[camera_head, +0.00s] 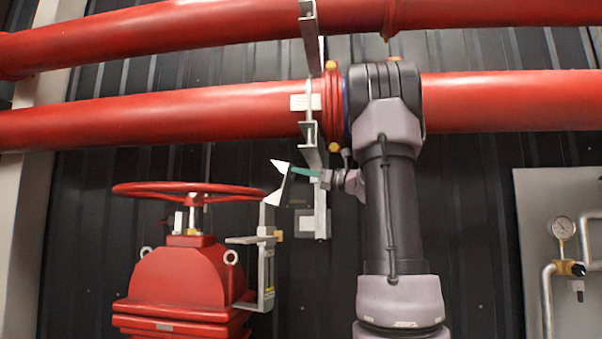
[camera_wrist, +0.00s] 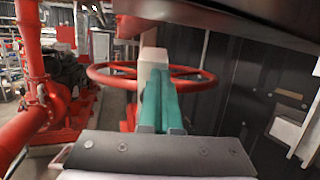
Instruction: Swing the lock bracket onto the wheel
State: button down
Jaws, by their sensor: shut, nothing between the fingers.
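The red handwheel (camera_head: 150,188) sits level on top of the red valve body (camera_head: 180,280). The lock bracket (camera_head: 268,220) is a pale grey metal piece standing upright at the valve's right side, its angled white top (camera_head: 280,178) beside the wheel's right rim. My gripper (camera_head: 294,169) has green fingers, shut and empty, with their tips at the right side of that top. In the wrist view the shut fingers (camera_wrist: 160,85) point at the white bracket end (camera_wrist: 152,58), with the wheel (camera_wrist: 100,76) behind it. I cannot tell whether the fingertips touch the bracket.
Two large red pipes (camera_head: 200,112) run across above the wheel, with a grey hanging strut (camera_head: 320,205) behind my gripper. A grey panel with a gauge (camera_head: 563,228) is at the right. A red pipe (camera_wrist: 30,50) and machinery stand left in the wrist view.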

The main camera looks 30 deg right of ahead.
jog(key=w+a+r+g+h, duration=0.2)
jog(key=r, duration=0.1)
jog(key=shift+w+a+r+g, duration=0.2)
jog(key=shift+w+g, duration=0.1)
jog(key=shift+w, duration=0.1)
jog(key=shift+w+a+r, duration=0.15)
jog(key=shift+w+r, duration=0.05)
jog(key=shift+w, duration=0.1)
